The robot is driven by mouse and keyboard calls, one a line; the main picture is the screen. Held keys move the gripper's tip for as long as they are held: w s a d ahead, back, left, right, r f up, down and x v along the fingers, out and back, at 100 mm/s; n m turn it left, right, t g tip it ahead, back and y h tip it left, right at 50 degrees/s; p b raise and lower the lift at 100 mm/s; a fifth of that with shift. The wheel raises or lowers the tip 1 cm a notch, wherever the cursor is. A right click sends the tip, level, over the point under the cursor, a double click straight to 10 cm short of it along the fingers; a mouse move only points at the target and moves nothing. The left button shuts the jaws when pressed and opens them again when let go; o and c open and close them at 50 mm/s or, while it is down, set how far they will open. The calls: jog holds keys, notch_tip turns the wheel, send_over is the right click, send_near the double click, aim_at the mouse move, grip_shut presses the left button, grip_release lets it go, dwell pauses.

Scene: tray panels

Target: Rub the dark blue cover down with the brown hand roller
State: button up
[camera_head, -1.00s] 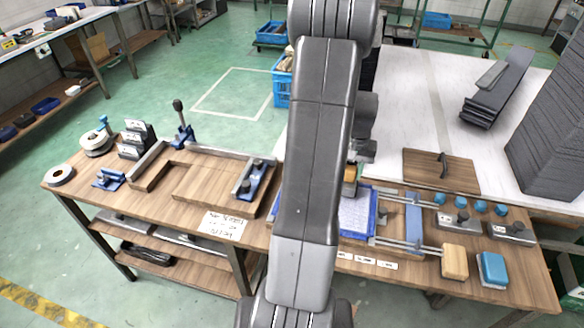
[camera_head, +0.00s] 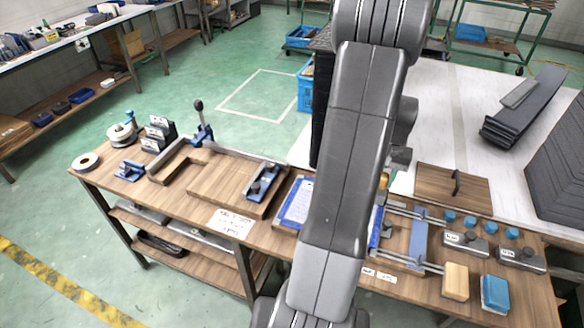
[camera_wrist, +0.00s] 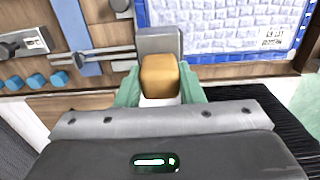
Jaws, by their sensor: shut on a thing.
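My gripper (camera_wrist: 158,74), with green fingers, is shut on a brown block-like piece, which I take to be the hand roller (camera_wrist: 158,80). A bit of brown also shows beside my arm in the head view (camera_head: 384,181). A grey piece (camera_wrist: 158,41) is just beyond it in the wrist view; I cannot tell if it belongs to the roller. A blue-edged panel with a pale quilted face (camera_wrist: 222,22) lies beyond the fingers. In the head view this panel (camera_head: 297,201) is partly hidden by my arm. I cannot tell contact between roller and panel, nor make out a separate dark blue cover.
Metal rails and a blue bar (camera_head: 418,238) lie right of the panel, with blue knobs (camera_head: 470,222), a tan block (camera_head: 456,281) and a blue block (camera_head: 495,292). A wooden board with a handle (camera_head: 437,190) lies behind. A wooden jig (camera_head: 215,185) is at the left.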

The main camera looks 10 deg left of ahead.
jog(key=shift+d+r+p, duration=0.1)
jog(key=shift+r+p, duration=1.25)
jog(key=shift+r, duration=0.95)
jog(key=shift+d, duration=0.1)
